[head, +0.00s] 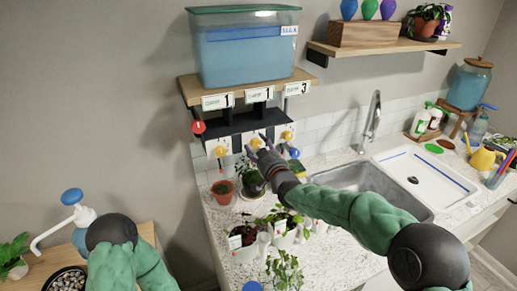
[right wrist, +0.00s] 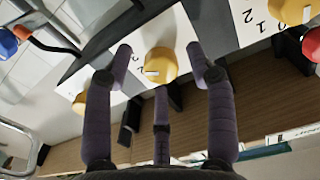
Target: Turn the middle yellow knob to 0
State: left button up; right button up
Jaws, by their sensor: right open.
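Three yellow knobs sit on white dial plates under the wooden shelf with the blue tank. The middle yellow knob (head: 256,142) shows large in the right wrist view (right wrist: 161,64), with a white pointer mark toward the picture's left. Its dial digits are partly hidden by my finger. My right gripper (head: 259,154) is open just in front of the middle knob. In the right wrist view its fingers (right wrist: 160,54) stand on either side of the knob, with a gap visible. The left yellow knob (head: 220,152) and right yellow knob (head: 288,135) flank it. My left gripper is not visible.
A red knob (head: 198,127) and a blue knob (head: 294,153) are close by. The blue tank (head: 245,52) stands on the shelf above. Potted plants (head: 222,191) stand below on the counter. A sink (head: 365,182) lies to the right.

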grip_shut()
